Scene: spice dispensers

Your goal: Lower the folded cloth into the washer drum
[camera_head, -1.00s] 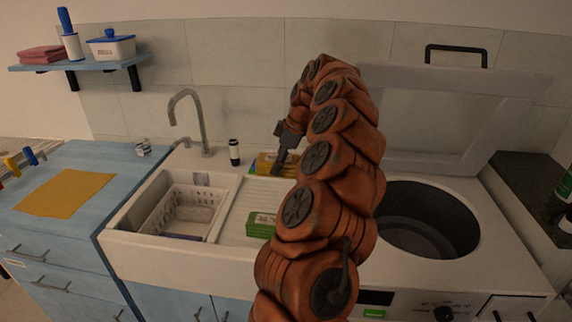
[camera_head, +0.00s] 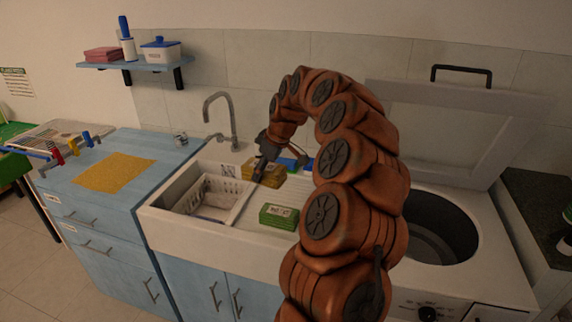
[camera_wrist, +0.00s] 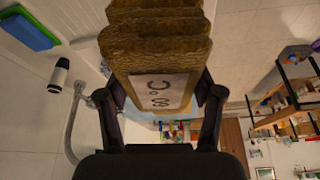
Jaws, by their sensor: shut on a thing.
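A folded mustard-yellow cloth (camera_head: 268,175) is in my gripper (camera_head: 258,168), beside the divider between the sink and drainboard. In the wrist view the same thick, layered cloth (camera_wrist: 155,45) is clamped between both fingers of my gripper (camera_wrist: 165,95), with a white "60°C" label facing the camera. The washer drum (camera_head: 440,228) is an open, dark round opening on the right, its lid (camera_head: 455,125) raised. My arm covers its left part. The cloth is well to the left of the drum.
A green labelled stack (camera_head: 279,216) lies on the drainboard. A blue-and-green block (camera_head: 293,163) lies behind the cloth; it also shows in the wrist view (camera_wrist: 30,28). The tap (camera_head: 222,120) rises behind the sink basket (camera_head: 208,197). A flat yellow cloth (camera_head: 115,172) lies on the blue cabinet.

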